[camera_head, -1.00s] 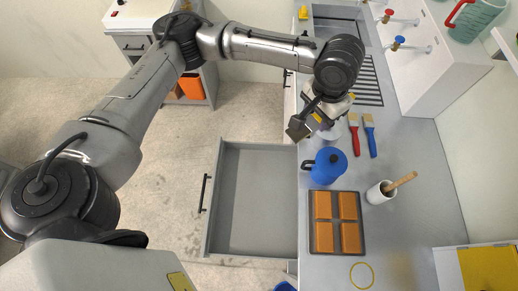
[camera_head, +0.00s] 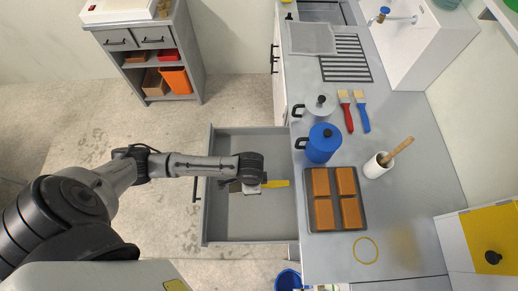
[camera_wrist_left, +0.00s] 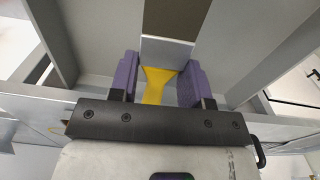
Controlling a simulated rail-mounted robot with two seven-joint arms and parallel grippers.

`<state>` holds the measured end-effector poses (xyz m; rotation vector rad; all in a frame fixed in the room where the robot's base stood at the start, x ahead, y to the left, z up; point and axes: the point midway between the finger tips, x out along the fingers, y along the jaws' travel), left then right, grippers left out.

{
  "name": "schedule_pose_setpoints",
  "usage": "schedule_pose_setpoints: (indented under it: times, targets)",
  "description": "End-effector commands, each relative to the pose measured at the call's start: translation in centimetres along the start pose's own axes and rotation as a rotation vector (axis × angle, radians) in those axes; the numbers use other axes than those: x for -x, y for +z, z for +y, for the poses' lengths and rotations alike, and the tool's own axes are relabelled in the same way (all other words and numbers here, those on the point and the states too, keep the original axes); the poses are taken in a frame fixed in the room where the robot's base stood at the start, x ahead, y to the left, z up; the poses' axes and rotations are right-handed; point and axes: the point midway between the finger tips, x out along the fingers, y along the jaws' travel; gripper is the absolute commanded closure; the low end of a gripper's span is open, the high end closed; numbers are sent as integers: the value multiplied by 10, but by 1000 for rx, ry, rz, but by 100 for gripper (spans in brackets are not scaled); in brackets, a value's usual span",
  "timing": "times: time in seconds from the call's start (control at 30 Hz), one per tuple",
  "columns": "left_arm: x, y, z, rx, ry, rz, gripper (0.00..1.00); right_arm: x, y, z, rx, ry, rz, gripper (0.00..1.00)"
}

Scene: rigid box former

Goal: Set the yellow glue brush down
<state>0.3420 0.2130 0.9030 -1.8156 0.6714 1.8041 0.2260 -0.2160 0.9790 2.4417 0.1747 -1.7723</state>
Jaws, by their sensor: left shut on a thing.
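The yellow glue brush (camera_head: 276,184) is in my left gripper (camera_head: 250,188), over the open grey drawer (camera_head: 262,143). In the left wrist view, its yellow handle (camera_wrist_left: 157,84) lies between the purple finger pads of my left gripper (camera_wrist_left: 160,80). A metal ferrule (camera_wrist_left: 166,50) and a broad brown end (camera_wrist_left: 176,18) extend ahead of the handle. My left gripper is shut on the brush. I cannot tell whether the brush touches the drawer floor. My right gripper is not in view.
The counter (camera_head: 415,225) right of the drawer holds a blue pot (camera_head: 323,146), a grey pot (camera_head: 319,108), a tray of orange blocks (camera_head: 337,228), red and blue brushes (camera_head: 354,110) and a mortar (camera_head: 377,166). A yellow ring (camera_head: 365,250) marks bare counter. A blue bucket (camera_head: 288,281) stands below.

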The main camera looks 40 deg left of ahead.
Motion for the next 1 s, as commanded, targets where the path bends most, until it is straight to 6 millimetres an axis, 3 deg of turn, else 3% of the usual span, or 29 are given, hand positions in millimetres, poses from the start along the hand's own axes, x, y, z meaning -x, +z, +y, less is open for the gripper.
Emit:
schedule_pose_setpoints:
  times: [0.1, 0.33, 0.7, 1.0]
  targets:
    - [-18, 19, 8, -30, 4, -1, 85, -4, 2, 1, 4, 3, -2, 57]
    - [-35, 30, 7, -59, 1, 1, 85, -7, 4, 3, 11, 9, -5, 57]
    - [-79, -12, -49, -61, -1, 2, 85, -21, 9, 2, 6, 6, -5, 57]
    - [-100, -34, -77, -62, 1, 1, 85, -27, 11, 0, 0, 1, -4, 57]
